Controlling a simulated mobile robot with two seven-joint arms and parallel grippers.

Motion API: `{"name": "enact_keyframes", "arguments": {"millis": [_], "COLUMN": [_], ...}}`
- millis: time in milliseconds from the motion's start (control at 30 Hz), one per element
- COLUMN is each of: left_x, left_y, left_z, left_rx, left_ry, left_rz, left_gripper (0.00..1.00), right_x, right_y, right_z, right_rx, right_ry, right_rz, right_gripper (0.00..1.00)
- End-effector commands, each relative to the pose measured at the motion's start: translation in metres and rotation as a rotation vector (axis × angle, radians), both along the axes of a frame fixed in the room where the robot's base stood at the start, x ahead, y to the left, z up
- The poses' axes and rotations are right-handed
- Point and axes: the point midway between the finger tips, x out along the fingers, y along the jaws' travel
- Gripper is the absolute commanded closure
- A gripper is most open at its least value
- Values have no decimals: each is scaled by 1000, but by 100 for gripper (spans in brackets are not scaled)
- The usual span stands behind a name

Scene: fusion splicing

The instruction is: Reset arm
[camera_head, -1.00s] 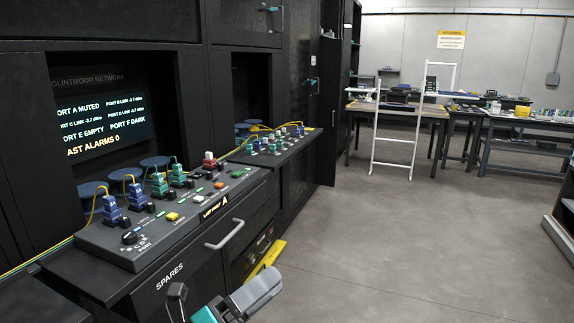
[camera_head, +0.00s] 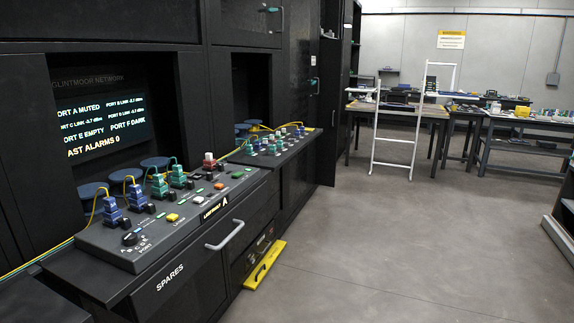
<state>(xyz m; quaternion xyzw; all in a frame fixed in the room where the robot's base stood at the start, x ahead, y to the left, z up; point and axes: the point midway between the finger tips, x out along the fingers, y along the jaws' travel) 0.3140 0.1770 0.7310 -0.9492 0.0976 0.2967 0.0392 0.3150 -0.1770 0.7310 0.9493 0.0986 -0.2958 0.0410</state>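Neither of my grippers nor arms shows in the head view now. A grey port panel (camera_head: 118,246) sits on the cabinet ledge at the left, with blue and green connectors, yellow fibres, small buttons and a dial. A screen (camera_head: 105,122) above it reads "PORT A MUTED", "PORT E EMPTY", "PORT F DARK" and "LAST ALARMS 0". The drawer (camera_head: 180,285) below, marked "SPARES", looks shut, with a grey handle (camera_head: 225,235).
A second panel (camera_head: 270,150) stands further along the cabinets. A yellow bar (camera_head: 264,265) lies at the cabinet's foot. A white frame (camera_head: 422,125) and workbenches (camera_head: 530,122) stand at the back. The floor (camera_head: 380,230) in the middle is clear.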

Motion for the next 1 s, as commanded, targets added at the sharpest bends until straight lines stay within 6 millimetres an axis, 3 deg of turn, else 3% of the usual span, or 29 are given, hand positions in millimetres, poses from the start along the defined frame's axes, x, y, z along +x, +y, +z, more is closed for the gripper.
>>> {"name": "enact_keyframes", "arguments": {"millis": [67,600,1000], "left_x": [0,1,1], "left_y": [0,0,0], "left_z": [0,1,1], "left_rx": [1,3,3], "left_ry": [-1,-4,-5], "left_rz": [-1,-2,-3], "left_gripper": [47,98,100], "right_x": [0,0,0], "right_y": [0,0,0], "right_z": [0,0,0], "right_rx": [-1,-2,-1], "right_ry": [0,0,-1], "right_rz": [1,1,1], "right_gripper": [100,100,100]}}
